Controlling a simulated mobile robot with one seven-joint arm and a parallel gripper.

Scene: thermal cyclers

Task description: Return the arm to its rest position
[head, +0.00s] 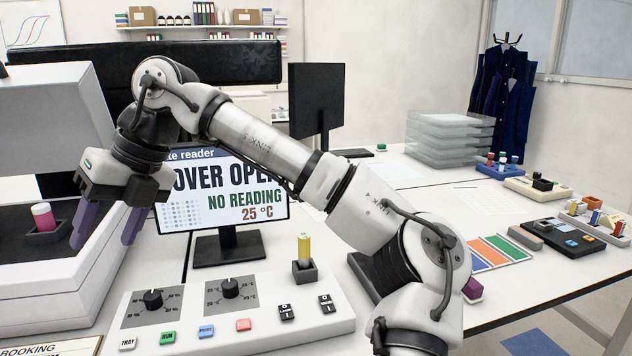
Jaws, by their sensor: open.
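My gripper (104,228) is at the left in the head view, with two purple fingers spread apart and pointing down. It is open and nothing shows between the fingers. It hangs in front of the open white machine (50,110) and left of the screen. My arm bends up from the lower right and reaches across to the left.
A screen (225,200) reading "NO READING 25 °C" stands behind my arm. A control panel (190,330) with knobs and buttons lies in front. A yellow cylinder (304,248) stands in a dark holder near it. Clear stacked trays (448,138) and small racks stand at the right.

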